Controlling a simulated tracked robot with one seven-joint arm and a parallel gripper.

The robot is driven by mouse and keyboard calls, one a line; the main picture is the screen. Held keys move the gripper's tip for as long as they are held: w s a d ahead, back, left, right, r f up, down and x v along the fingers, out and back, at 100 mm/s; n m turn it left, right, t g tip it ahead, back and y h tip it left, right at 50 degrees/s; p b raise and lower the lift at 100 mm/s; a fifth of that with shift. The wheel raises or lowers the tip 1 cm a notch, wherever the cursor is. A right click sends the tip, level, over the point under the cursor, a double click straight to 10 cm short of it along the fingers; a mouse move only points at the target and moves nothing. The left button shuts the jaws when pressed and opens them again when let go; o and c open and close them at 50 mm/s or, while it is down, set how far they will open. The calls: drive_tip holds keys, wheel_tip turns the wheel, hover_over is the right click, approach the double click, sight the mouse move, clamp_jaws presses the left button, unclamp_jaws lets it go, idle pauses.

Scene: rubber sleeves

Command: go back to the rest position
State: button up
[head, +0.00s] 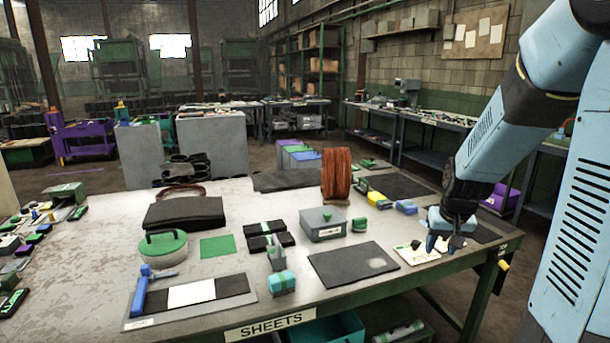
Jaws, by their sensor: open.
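My gripper (442,243) is at the end of my light blue arm on the right side of the head view. It points down over the right front part of the table (340,290), near a pale card (418,253) with dark and green marks. The jaws are open, and I see nothing held between them. Whether the fingertips touch the card or hang just above it, I cannot tell.
Left of my gripper lie a black sheet (353,265) and a grey box (322,225). Behind stands a reddish-brown roll (336,176). A blue-handled tool (140,290) lies front left. The table's front edge bears a SHEETS label (277,325).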

drive_tip(key=s+a+r+n+t, duration=0.1)
drive_tip(key=s+a+r, duration=0.4)
drive_tip(key=s+r, duration=0.3)
drive_tip(key=s+a+r+n+t, duration=0.1)
drive_tip(key=s+a+r, duration=0.3)
drive_tip(key=s+r, duration=0.3)
drive_tip(key=s, duration=0.5)
drive_tip(key=shift+a+r+y, duration=0.3)
drive_tip(key=shift+a+r, duration=0.05)
drive_tip(key=shift+a, duration=0.05)
drive_tip(key=shift+s, duration=0.1)
drive_tip(key=shift+c, duration=0.5)
